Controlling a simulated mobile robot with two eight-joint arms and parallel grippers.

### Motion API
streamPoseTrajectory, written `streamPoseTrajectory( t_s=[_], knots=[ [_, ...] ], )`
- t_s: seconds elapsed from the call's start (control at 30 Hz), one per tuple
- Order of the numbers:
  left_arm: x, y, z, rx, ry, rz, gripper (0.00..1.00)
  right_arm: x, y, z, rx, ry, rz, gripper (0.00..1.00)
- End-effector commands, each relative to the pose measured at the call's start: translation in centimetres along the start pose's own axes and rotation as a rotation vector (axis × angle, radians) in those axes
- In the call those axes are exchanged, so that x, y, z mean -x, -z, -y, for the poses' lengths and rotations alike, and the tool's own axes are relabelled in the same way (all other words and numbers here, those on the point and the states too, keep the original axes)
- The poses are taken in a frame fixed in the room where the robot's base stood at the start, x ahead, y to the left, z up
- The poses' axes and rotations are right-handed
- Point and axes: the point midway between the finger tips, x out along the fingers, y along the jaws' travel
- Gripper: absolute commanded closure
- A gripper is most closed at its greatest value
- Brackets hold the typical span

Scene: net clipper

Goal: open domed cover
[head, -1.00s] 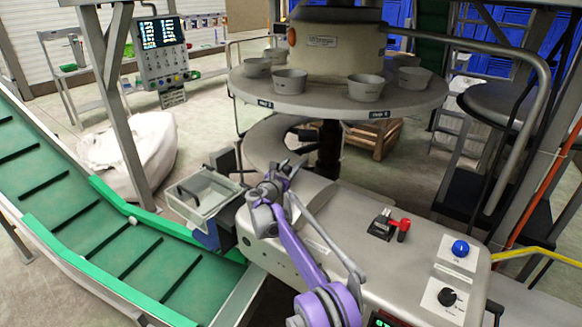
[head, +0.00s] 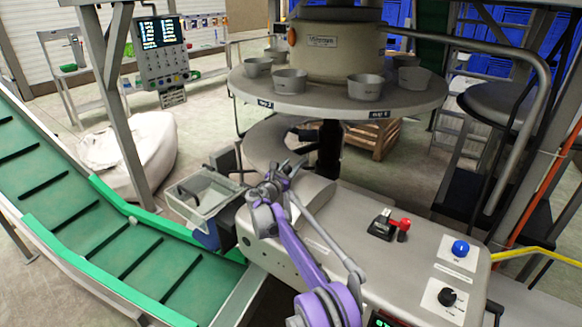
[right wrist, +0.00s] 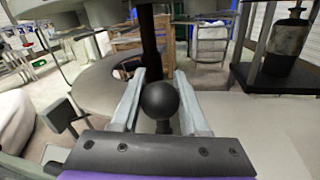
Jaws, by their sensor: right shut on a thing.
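A round black ball knob (right wrist: 160,100) on a short dark stem sits between the two grey fingers of my right gripper (right wrist: 160,118) in the right wrist view. The fingers are shut on it. In the head view my right gripper (head: 283,172) is over the back left part of a smooth grey machine housing (head: 335,228), and it hides the knob there. I cannot tell for sure which part is the domed cover; its outline is not clear. My left gripper is not in view.
A round turntable (head: 330,105) with several grey cups stands behind the gripper. A clear-walled box (head: 203,192) is at its left, beside a green conveyor (head: 120,250). A red-handled lever (head: 402,226) and a blue button (head: 460,248) are on the housing at the right.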

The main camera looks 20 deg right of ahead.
Motion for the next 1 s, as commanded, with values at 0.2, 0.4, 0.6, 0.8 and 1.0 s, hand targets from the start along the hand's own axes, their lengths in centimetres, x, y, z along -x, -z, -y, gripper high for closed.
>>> streamPoseTrajectory(
  t_s=[0.2,0.4,0.6,0.8,1.0],
  knots=[
    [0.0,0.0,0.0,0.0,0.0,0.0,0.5,0.0,0.0,0.0,0.0,0.0,0.0,1.0],
    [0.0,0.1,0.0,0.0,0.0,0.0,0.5,0.0,-0.3,0.1,-0.014,-0.001,0.003,1.0],
    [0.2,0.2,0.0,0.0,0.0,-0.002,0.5,0.2,-1.5,0.9,-0.088,-0.002,0.018,1.0],
    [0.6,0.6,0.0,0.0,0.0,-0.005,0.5,0.6,-3.6,2.6,-0.231,-0.008,0.046,1.0],
    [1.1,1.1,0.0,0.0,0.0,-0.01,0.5,1.2,-5.8,5.2,-0.414,-0.015,0.083,1.0]
  ],
)
